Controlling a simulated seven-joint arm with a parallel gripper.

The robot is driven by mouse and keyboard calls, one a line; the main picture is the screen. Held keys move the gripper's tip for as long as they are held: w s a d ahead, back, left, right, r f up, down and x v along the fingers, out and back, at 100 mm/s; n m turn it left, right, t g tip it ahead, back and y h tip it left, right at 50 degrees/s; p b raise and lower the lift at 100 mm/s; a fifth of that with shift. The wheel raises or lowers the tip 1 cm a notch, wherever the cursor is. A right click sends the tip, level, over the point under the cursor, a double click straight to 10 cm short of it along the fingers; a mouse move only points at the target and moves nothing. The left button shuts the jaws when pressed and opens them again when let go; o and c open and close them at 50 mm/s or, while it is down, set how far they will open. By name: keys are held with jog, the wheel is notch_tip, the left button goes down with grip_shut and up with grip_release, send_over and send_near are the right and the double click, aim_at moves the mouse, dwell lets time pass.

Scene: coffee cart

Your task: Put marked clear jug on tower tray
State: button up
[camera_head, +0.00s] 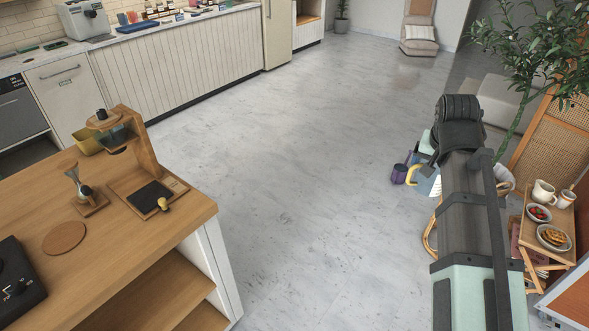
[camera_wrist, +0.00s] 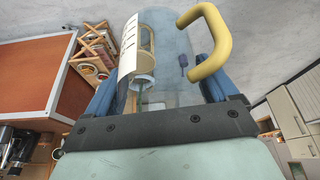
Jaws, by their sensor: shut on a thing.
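In the wrist view, a clear jug (camera_wrist: 172,42) with a yellow handle (camera_wrist: 212,40) and a white strip of dark marks fills the space between the blue fingers of my gripper (camera_wrist: 160,85). My gripper is shut on the jug. A wooden stand with a tray (camera_head: 548,209) is at the right edge, apart from the jug. I cannot tell for certain that it is the tower tray.
The tray holds a white pitcher (camera_head: 543,192), a cup (camera_head: 565,199), a bowl of strawberries (camera_head: 538,213) and a plate of waffles (camera_head: 554,238). A plant (camera_head: 530,50) stands behind. The grey floor (camera_head: 300,170) is open.

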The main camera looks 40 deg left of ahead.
jog(key=s+a+r+n+y, duration=0.15)
jog(key=s+a, duration=0.35)
jog(key=a, duration=0.5)
jog(key=s+a+r+n, duration=0.2)
jog(key=s+a, duration=0.3)
jog(key=a, duration=0.6)
jog(key=s+a+r+n+y, duration=0.15)
jog(key=s+a, duration=0.35)
jog(key=a, duration=0.5)
jog(key=s+a+r+n, duration=0.1)
jog(key=s+a+r, duration=0.3)
jog(key=s+a, duration=0.6)
jog(key=s+a+r+n+g, duration=0.1)
jog(key=s+a+r, duration=0.5)
jog(key=a, duration=0.7)
jog(key=s+a+r+n, duration=0.1)
jog(key=s+a+r, duration=0.2)
jog(key=s+a, duration=0.75)
jog(key=f, duration=2.7)
jog(key=shift+w+a+f, duration=0.15)
jog(key=shift+w+a, duration=0.05)
jog(key=shift+a, duration=0.1)
jog(key=o, duration=0.9)
jog(key=shift+f, duration=0.1)
